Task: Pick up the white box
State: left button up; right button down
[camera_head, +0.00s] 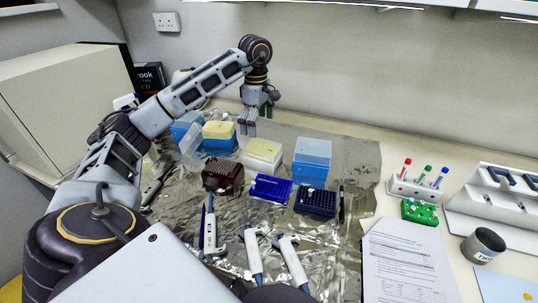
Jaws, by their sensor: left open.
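The white box (261,161), with a pale yellow top, stands on the foil-covered bench near the middle of the view. My left gripper (247,128) points downward just behind and above it, slightly to its left. The gripper is open and looks empty. I cannot tell whether the fingers touch anything. My right gripper is not in view.
A blue box with a yellow top (218,136) stands left of the white box, and a blue box with a clear lid (312,159) stands right. In front are a brown rack (223,177), blue racks (271,188) and several pipettes (253,256). A tube rack (415,191) stands further right.

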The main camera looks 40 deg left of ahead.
aim_at(259, 143)
pick_arm(q)
jog(key=shift+w, duration=0.45)
jog(key=shift+s+r, duration=0.1)
jog(key=shift+s, duration=0.1)
notch_tip(259, 143, down, 8)
jog(key=shift+f, duration=0.15)
jog(key=shift+w+f, duration=0.1)
jog(key=shift+f, duration=0.15)
dwell(0.4)
jog(key=shift+w+f, duration=0.15)
jog(key=shift+f, duration=2.45)
